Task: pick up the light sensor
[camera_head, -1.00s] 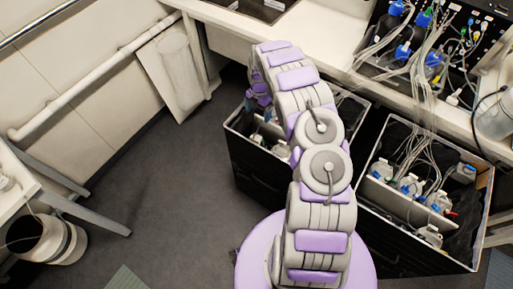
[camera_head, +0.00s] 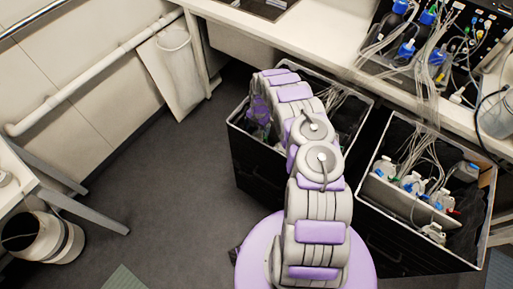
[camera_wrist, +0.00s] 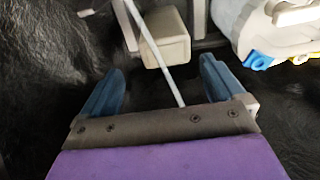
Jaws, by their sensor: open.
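In the wrist view, my gripper (camera_wrist: 163,68) is open, with its two blue-grey fingers apart and nothing held between them. A small cream block (camera_wrist: 166,40), which looks like the light sensor, lies just beyond the fingertips, roughly centred in the gap. A thin white rod or cable (camera_wrist: 150,40) runs past the block and down between the fingers. In the head view, my gripper reaches into the left black box, and the block cannot be made out there.
The left black box (camera_head: 265,168) has tall walls around my gripper. A white bottle with a blue part (camera_wrist: 265,30) is close at right in the wrist view. The right box (camera_head: 400,235) holds several bottles and tubes. A white bench (camera_head: 340,50) stands behind.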

